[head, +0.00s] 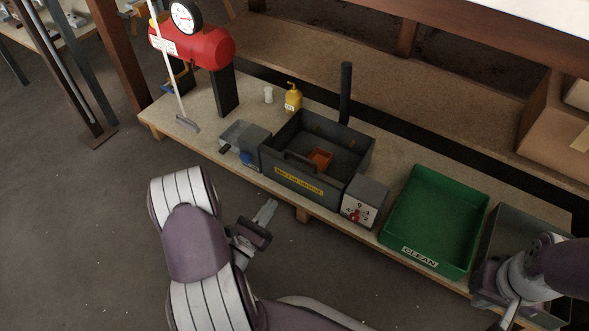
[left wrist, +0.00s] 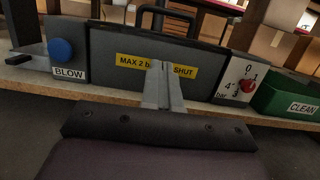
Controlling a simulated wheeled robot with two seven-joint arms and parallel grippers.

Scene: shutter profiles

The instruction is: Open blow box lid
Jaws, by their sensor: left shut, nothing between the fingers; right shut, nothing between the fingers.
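The blow box (head: 305,183) is a dark grey box on the bench, with a yellow label on its front that reads in part "MAX 2" and "SHUT". It also shows in the left wrist view (left wrist: 110,47). A dark handle (head: 300,161) stands at its upper front edge, also seen in the left wrist view (left wrist: 166,12). A small orange tray (head: 320,158) shows inside; I cannot tell whether a clear lid covers it. My left gripper (head: 270,204) is shut and empty in front of the box, apart from the handle; its fingers (left wrist: 158,68) overlap the label in the left wrist view. My right gripper (head: 510,316) is shut and empty at the lower right.
A blue BLOW button (left wrist: 61,50) is left of the box, and a dial unit with a red knob (head: 362,205) is right of it. A green CLEAN bin (head: 425,247) and a grey bin (head: 487,230) stand further right.

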